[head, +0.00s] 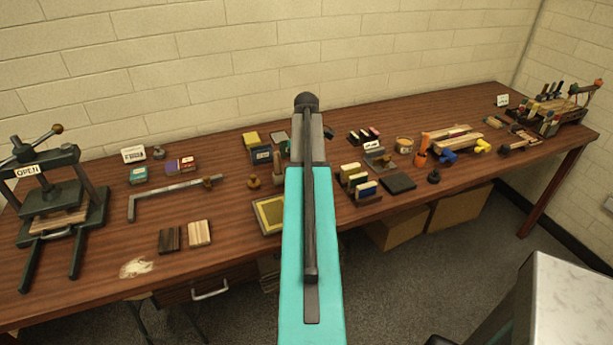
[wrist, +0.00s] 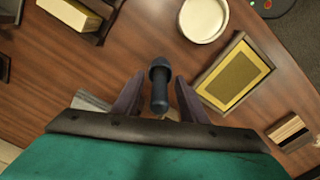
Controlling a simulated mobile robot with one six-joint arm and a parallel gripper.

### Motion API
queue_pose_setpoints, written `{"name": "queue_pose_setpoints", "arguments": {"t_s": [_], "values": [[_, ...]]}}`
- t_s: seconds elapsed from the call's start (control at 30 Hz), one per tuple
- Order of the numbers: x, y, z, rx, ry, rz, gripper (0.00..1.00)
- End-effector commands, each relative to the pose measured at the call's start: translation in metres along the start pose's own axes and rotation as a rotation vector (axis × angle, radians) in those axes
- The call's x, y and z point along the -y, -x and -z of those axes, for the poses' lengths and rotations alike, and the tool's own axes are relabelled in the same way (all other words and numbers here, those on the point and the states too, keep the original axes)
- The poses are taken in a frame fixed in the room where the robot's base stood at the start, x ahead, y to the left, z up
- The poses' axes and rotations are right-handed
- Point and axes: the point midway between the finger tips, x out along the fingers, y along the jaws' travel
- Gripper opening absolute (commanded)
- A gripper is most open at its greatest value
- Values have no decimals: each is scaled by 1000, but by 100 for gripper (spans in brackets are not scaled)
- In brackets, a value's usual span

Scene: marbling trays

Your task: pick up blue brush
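The blue brush (wrist: 159,84) shows in the wrist view as a dark blue, rounded handle, seen nearly end-on. It is between the two fingers of my gripper (wrist: 160,82). The fingers are apart, with a narrow gap visible on each side of the brush. My gripper is open around it, and I cannot tell whether either finger touches it. The brush's lower end is hidden. In the head view my own arm hides the gripper and I cannot make out the brush.
A yellow-centred framed tray (wrist: 203,88) is right of my gripper, a white round dish (wrist: 183,24) above it in the wrist view. A striped block (wrist: 286,133) lies further right. A press (head: 62,208) stands at the left table end.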

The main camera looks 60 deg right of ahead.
Motion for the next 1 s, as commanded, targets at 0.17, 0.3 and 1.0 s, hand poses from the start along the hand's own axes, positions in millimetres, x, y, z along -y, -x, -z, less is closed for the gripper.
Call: {"name": "queue_pose_setpoints", "arguments": {"t_s": [0.17, 0.3, 1.0], "values": [[0, 0, 0, 0, 0, 0, 39], [0, 0, 0, 0, 0, 0, 39], [0, 1, 0, 0, 1, 0, 0]]}}
